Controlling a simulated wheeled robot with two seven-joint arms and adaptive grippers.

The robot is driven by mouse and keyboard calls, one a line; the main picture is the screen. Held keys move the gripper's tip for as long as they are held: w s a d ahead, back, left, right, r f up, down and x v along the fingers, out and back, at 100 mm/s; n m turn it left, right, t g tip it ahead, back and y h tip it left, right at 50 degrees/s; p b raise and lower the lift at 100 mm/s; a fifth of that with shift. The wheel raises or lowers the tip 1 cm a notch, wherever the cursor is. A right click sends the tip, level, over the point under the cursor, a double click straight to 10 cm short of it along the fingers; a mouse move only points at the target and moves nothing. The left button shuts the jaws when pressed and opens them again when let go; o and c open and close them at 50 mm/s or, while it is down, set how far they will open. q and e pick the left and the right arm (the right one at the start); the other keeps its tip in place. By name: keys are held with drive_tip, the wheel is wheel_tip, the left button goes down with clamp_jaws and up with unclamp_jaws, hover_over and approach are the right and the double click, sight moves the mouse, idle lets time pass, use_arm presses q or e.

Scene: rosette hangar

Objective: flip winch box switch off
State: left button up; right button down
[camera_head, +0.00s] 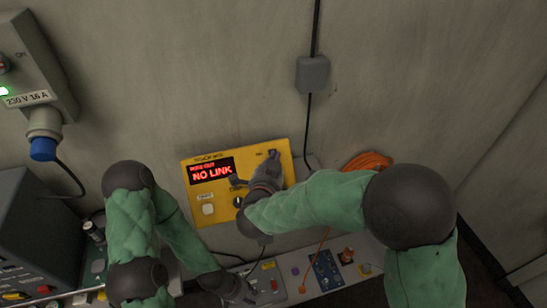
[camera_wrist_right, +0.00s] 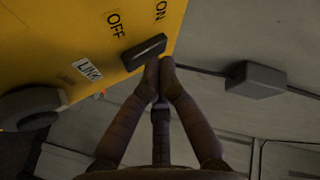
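The yellow winch box (camera_head: 224,207) is on the wall, with a red "NO LINK" display (camera_head: 211,172). Its dark switch (camera_head: 272,153) is near the top right corner. In the right wrist view the black switch (camera_wrist_right: 143,53) lies beside the printed words OFF and ON. My right gripper (camera_head: 272,161) is at the switch. Its fingertips (camera_wrist_right: 160,66) are together, with nothing seen between them, close to the switch's ON-side end; I cannot tell whether they touch it. My left gripper (camera_head: 240,292) is low over the bench; its finger opening is unclear.
A bench (camera_head: 310,267) below holds a grey box (camera_head: 268,284) and a blue panel (camera_head: 325,271). Orange cable (camera_head: 367,161) is coiled at the right. A grey junction box (camera_head: 312,74) is on the wall above. A power socket box (camera_head: 30,75) is at the left.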

drive_tip(key=shift+f+b, duration=0.3)
drive_tip(key=shift+f, duration=0.2)
idle(0.5)
drive_tip(key=shift+s, duration=0.1)
drive_tip(key=shift+r+p, duration=0.3)
drive_tip(key=shift+r, duration=0.2)
drive_tip(key=shift+r+p, duration=0.35)
drive_tip(key=shift+r, duration=0.05)
drive_tip(key=s+r+p, duration=0.1)
drive_tip(key=s+d+r+p, duration=0.1)
drive_tip(key=r, duration=0.1)
drive_tip(key=shift+s, duration=0.35)
